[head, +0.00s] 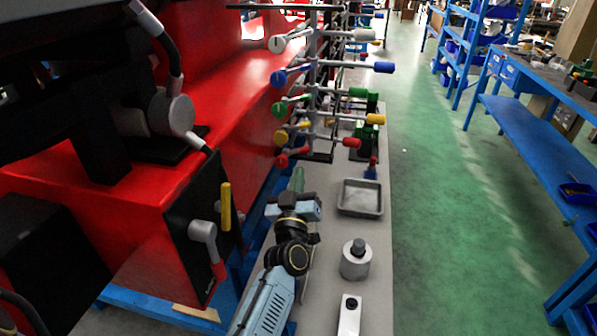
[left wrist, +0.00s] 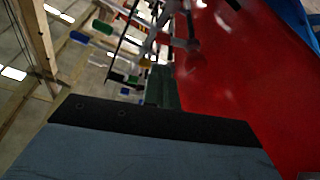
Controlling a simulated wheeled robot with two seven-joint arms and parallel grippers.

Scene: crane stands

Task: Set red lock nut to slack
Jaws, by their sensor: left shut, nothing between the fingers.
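The crane stand (head: 314,75) carries stacked grey arms with white, blue, green, yellow and red ends. The lowest arm has a red knob (head: 282,160) at its left end and a red piece (head: 352,143) at its right end. I cannot tell which is the lock nut, nor its setting. My left gripper (head: 298,172) is just below and right of the left red knob in the picture, with green fingers closed and empty. I cannot tell whether it touches anything. The closed fingers (left wrist: 163,85) also show in the left wrist view, below the coloured ends. My right gripper is out of view.
A grey tray (head: 360,197), a grey cylinder (head: 356,260) and a white block (head: 349,314) are on the light bench right of my left arm. A large red machine (head: 100,190) stands close on the left. The green floor (head: 440,200) at right is open.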

